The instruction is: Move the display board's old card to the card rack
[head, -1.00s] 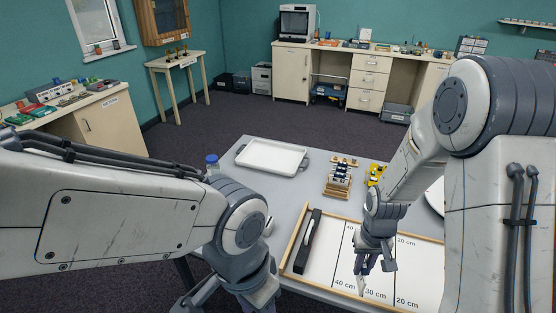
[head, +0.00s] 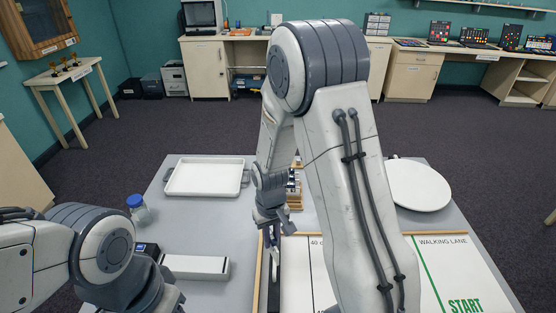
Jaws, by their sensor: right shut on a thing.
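My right gripper (head: 270,236) points down over the left edge of the framed board, in front of the wooden stand. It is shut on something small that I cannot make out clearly. My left gripper (head: 160,300) is at the bottom left, largely cut off, and its fingers do not show clearly. No display board or old card can be told for sure. A small wooden stand with dark and white pieces (head: 294,188) is partly hidden behind my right arm; I cannot tell whether it is the card rack.
A white tray (head: 205,191) lies at the table's back left, with a blue-capped jar (head: 138,208) in front. A white box (head: 195,268) lies near the front. The framed walking-lane board (head: 465,270) fills the right front; a white round plate (head: 418,200) is behind it.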

